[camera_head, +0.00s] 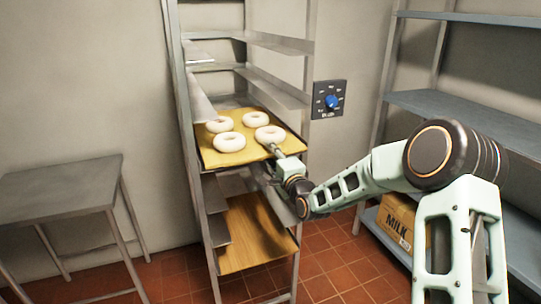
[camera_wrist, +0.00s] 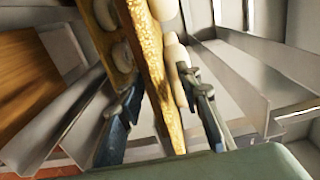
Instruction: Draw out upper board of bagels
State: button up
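The upper board (camera_head: 237,156) is a yellowish board lying on a shelf of the metal rack, with several pale bagels (camera_head: 270,133) on it. My gripper (camera_head: 274,150) is at the board's front right edge. In the wrist view, the board (camera_wrist: 160,85) runs edge-on between the two fingers of my gripper (camera_wrist: 165,95). The fingers are apart, with gaps on both sides of the board, and appear not to grip it. Pale bagel shapes (camera_wrist: 178,52) show beside the board there. One finger is mostly hidden under the board in the head view.
A lower wooden board (camera_head: 255,235) sits in the same rack (camera_head: 190,150). A metal table (camera_head: 60,185) stands at left. A grey shelf unit (camera_head: 465,120) with a milk box (camera_head: 398,222) stands at right. A blue knob (camera_head: 332,102) is on the wall. Red tiled floor is free in front.

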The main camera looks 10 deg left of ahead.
jog(key=shift+b+v, duration=0.3)
jog(key=shift+v, duration=3.2)
